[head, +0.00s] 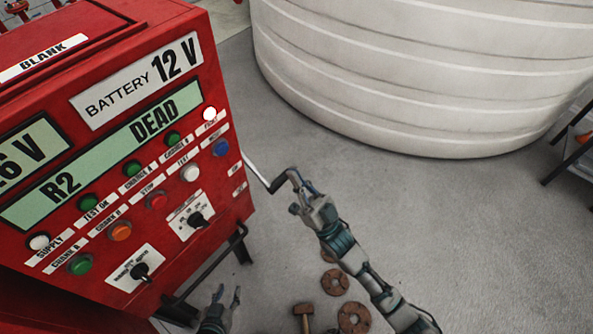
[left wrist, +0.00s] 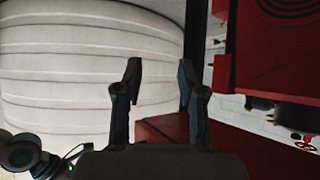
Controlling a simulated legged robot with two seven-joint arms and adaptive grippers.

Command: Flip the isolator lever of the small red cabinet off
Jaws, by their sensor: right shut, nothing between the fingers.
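The red cabinet (head: 120,150) fills the left of the head view, with its labelled front of displays, buttons and two black rotary knobs. A light grey rod (head: 256,171), seemingly the isolator lever, sticks out at its right side and slants down to the right. My right gripper (head: 273,187) is shut and empty, its fingertips at or very near the rod's lower end; I cannot tell if they touch. My left gripper (head: 229,291) is open and empty, low below the cabinet's right corner. Its two spread fingers show in the left wrist view (left wrist: 159,75).
A large white ribbed tank (head: 420,75) stands behind on the grey floor. Brown round flanges (head: 354,317) and a hammer (head: 304,313) lie at the bottom. A dark stand (head: 572,150) is at the right edge. The floor right of my right arm is clear.

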